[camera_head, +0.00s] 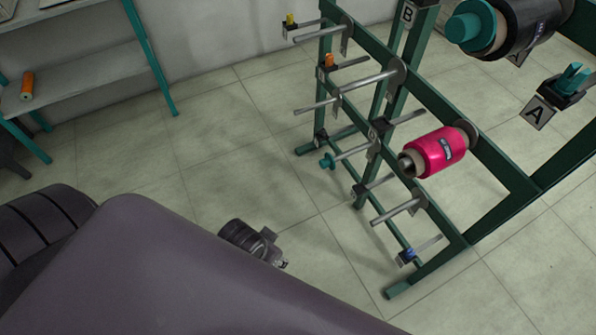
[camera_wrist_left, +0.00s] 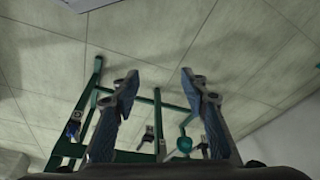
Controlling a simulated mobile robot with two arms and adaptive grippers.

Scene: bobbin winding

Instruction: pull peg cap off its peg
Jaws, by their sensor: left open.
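A green rack (camera_head: 497,165) carries several pegs. One teal peg cap (camera_head: 328,161) sits on the end of a thin peg on the rack's lower left side. A larger teal cap (camera_head: 470,26) is at the end of a black bobbin (camera_head: 523,22) at the top right. Another teal piece (camera_head: 573,79) sits in a dark holder by label A. In the left wrist view my left gripper (camera_wrist_left: 158,78) is open and empty, with the rack and a round teal cap (camera_wrist_left: 184,144) beyond its fingers, apart from them. In the head view my left wrist (camera_head: 252,242) shows below the rack; its fingers are unclear.
A pink bobbin (camera_head: 441,152) is on a rack peg near the middle. Bare pegs stick out leftward from the rack. A shelf (camera_head: 92,78) with an orange spool (camera_head: 27,85) stands at the upper left. The tiled floor between shelf and rack is clear.

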